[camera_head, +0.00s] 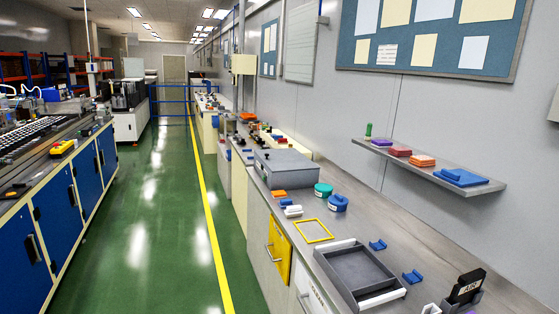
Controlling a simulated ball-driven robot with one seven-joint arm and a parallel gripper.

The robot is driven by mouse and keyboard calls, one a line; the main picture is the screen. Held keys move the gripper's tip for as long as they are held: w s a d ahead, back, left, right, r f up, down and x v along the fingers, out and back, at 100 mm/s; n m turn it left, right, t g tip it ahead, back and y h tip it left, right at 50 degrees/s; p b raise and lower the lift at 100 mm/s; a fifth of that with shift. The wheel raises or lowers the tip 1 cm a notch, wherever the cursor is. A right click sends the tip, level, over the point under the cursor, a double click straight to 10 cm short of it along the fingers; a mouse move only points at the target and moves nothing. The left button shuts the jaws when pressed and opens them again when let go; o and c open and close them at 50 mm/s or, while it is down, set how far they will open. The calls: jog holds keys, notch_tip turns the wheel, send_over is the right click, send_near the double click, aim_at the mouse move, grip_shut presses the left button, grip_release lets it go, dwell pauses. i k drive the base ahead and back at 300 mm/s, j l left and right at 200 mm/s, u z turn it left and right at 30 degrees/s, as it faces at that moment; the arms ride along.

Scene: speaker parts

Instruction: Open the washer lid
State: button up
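A grey box with a flat top (285,160) stands on the long counter along the right wall, near the middle of the view. It looks like the washer, but no label on it is readable. Its top looks shut, with a small dark detail on the front face. Its inside is hidden. My gripper is not in view.
The counter (385,226) holds a dark grey tray (356,271), a yellow frame (313,230), blue and green round parts and small blue pieces. A wall shelf (428,168) is above. The green floor (150,215) is clear; a workbench with blue doors (58,207) stands left.

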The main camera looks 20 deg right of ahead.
aim_at(283, 160)
jog(key=i+u, duration=0.3)
jog(key=i+z, duration=0.1)
jog(key=i, duration=1.9)
jog(key=i+z, duration=0.15)
jog(key=i, duration=0.85)
jog(key=i+j, duration=0.15)
jog(key=i, duration=0.85)
jog(key=i+z, duration=0.4)
jog(key=i+j+z, duration=0.1)
jog(key=i+z, duration=0.25)
jog(key=i, duration=0.2)
jog(key=i+l+z, duration=0.15)
jog(key=i+z, duration=0.65)
jog(key=z, duration=0.2)
